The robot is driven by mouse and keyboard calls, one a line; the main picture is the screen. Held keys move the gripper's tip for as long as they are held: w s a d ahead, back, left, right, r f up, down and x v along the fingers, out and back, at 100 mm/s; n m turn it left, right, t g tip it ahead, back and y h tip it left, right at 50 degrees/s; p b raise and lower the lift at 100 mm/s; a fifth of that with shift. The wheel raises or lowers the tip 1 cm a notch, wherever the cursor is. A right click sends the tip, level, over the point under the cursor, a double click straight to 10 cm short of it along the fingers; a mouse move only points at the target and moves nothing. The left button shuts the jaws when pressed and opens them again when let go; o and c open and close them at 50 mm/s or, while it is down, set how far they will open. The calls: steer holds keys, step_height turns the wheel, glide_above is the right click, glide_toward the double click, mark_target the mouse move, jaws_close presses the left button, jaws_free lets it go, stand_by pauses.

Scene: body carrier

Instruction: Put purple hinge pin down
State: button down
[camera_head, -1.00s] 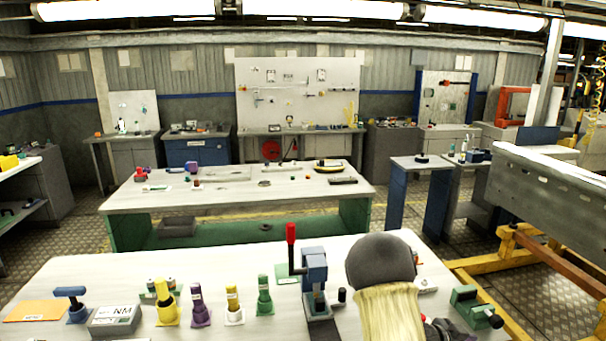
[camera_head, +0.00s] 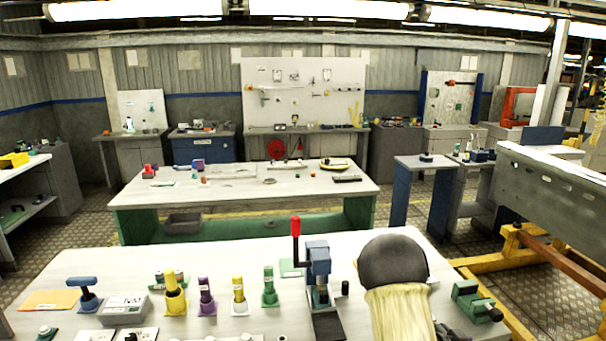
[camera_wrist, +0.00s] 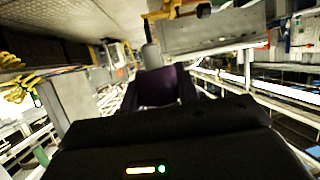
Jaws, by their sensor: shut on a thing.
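In the wrist view, my gripper (camera_wrist: 160,100) is shut on a purple piece with a grey cylindrical end (camera_wrist: 151,55), which I take to be the purple hinge pin (camera_wrist: 158,85). The grey end points away from the wrist, and the dark gripper body hides the near part. The pin is held in the air with no surface seen touching it. In the head view, my arm covers the right part of the near bench (camera_head: 225,265); the held pin cannot be made out there.
On the near bench stand a blue press with a red handle (camera_head: 318,265), a purple holder (camera_head: 206,297), yellow and green ones beside it, a grey box (camera_head: 124,310) and a green vise (camera_head: 475,302). A second bench (camera_head: 240,190) stands behind. A grey beam (camera_head: 555,195) lies at right.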

steer(key=w+a+f+n+t+y+b, duration=0.1)
steer(key=w+a+f+n+t+y, duration=0.3)
steer(key=a+f+n, duration=0.4)
steer(key=w+a+f+n+t+y+b, duration=0.25)
steer(key=a+f+t+y, duration=0.3)
steer(key=a, duration=0.55)
steer(key=s+a+f+n+t+y, duration=0.1)
steer(key=a+f+n+y, duration=0.2)
steer(key=a, duration=0.7)
steer(key=shift+s+f+n+y, duration=0.3)
steer(key=shift+s+n+y, duration=0.1)
steer(key=shift+n, duration=0.55)
steer(key=shift+a, duration=0.1)
steer(key=s+f, duration=0.4)
steer(key=f, duration=0.1)
steer(key=shift+s+f, duration=0.15)
steer(key=shift+f, duration=0.1)
steer(key=shift+f, duration=0.1)
steer(key=f, duration=0.2)
steer(key=s+f, duration=0.1)
steer(key=f, duration=0.2)
steer(key=shift+s+f, duration=0.25)
steer(key=shift+f, duration=0.05)
